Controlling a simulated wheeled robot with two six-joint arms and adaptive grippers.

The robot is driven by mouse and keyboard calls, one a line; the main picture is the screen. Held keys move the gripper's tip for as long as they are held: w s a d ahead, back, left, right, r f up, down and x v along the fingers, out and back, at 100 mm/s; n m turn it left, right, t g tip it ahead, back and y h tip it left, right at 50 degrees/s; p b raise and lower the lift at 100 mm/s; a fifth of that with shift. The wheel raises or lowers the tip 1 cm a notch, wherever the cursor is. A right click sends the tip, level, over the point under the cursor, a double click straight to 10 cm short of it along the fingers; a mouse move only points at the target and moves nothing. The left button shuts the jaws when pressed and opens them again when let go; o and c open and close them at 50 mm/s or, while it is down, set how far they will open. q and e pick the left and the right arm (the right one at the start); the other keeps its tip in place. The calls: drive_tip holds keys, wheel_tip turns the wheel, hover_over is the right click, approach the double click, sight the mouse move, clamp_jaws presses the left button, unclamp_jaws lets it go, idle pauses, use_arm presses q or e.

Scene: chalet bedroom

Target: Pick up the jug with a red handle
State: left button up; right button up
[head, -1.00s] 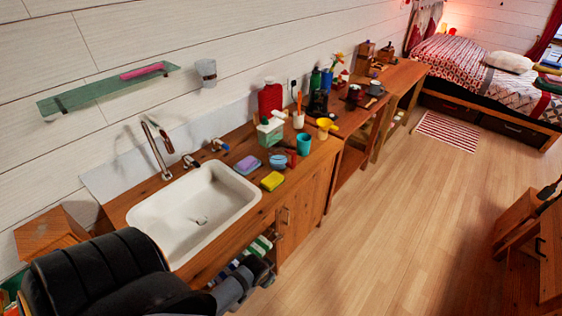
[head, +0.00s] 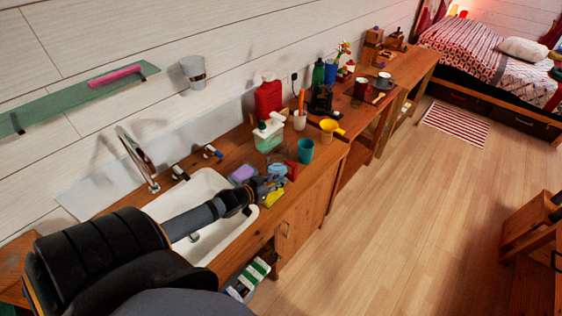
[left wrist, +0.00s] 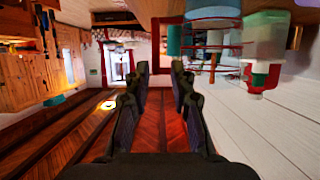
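My right gripper is not in view.
A teal cup (head: 305,151) stands close by on the right. A soap dispenser (head: 269,134) is behind, a purple sponge (head: 243,173) to the left. A yellow sponge (head: 272,199) lies partly under my gripper. The white sink (head: 205,184) is below my arm.

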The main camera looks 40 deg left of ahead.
sight(292, 174)
use_arm(q)
drive_tip(key=b+x, duration=0.4)
drive_tip(key=b, duration=0.1)
drive_tip(key=shift+w+d+f, duration=0.1)
drive_tip(key=shift+d, duration=0.25)
drive_tip(key=shift+w+a+f, duration=0.15)
drive_tip(key=shift+w, duration=0.25)
drive_tip(key=shift+w+f+b, duration=0.15)
drive_tip(key=shift+w+b, duration=0.15)
drive_tip(key=shift+w, duration=0.05)
drive_tip(key=x, duration=0.3)
drive_tip(key=shift+w+d+b, duration=0.25)
drive_tip(key=shift+w+b, duration=0.1)
drive_tip(key=shift+b, duration=0.05)
drive_tip(key=shift+w+f, duration=0.15)
drive_tip(key=shift+w, duration=0.1)
drive_tip(key=shift+s, duration=0.2)
drive_tip(key=c, duration=0.5)
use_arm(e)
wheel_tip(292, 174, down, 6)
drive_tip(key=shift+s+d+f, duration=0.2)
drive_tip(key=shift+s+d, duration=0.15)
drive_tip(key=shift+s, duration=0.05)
use_arm(q)
drive_tip(key=shift+w, duration=0.1)
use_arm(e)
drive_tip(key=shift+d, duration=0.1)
